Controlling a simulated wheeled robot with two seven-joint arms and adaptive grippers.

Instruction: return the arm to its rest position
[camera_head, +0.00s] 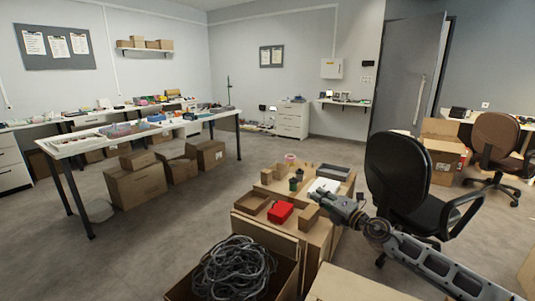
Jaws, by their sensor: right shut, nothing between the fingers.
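My right gripper (338,199) is at the end of my right arm (425,260), which comes in from the lower right. The gripper is shut and empty. It points left, over the right side of the cardboard cartons (318,243), close to a small brown box (309,216) and a white item (323,186). I cannot tell whether it touches either. My left gripper is out of view.
A red item (280,212), a shallow tray and small boxes lie on the cartons. An open box of black cable (233,268) is in front. A black chair (397,185) stands just behind my right arm. Open floor lies left, towards a white table (92,147).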

